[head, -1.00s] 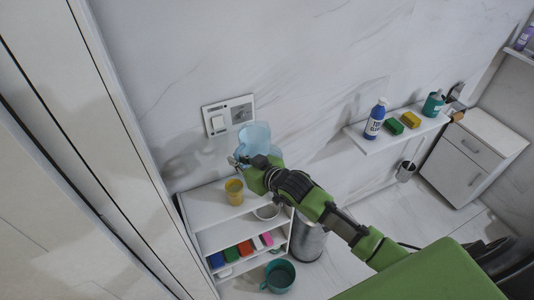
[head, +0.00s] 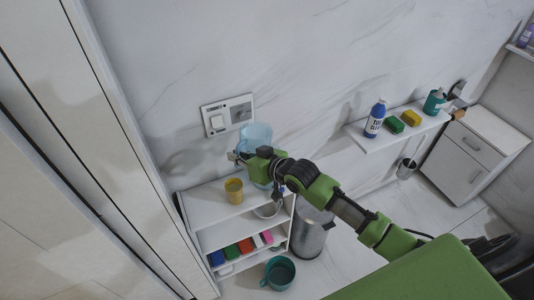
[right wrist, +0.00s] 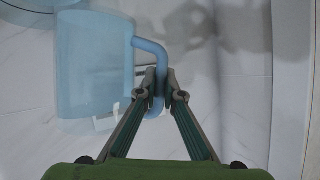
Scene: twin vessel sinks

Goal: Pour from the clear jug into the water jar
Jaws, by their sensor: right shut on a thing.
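The clear jug (head: 256,137) is pale blue and see-through. It stands upright over the top of the white shelf unit, near the wall. My right gripper (head: 240,157) is in front of it and hides its middle. In the right wrist view the jug (right wrist: 92,65) is at the left, and my right gripper (right wrist: 162,88) is shut on its blue handle (right wrist: 152,47). Another pale blue rounded vessel (right wrist: 42,13) is cut off at the top left there; I cannot tell whether it is the water jar. My left gripper is out of view.
A yellow cup (head: 234,191) stands on the shelf unit (head: 205,205), left of the jug. A teal pot (head: 279,273) and a metal bin (head: 312,237) stand on the floor. A wall shelf (head: 372,143) holds bottles and sponges. A switch plate (head: 228,115) is behind.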

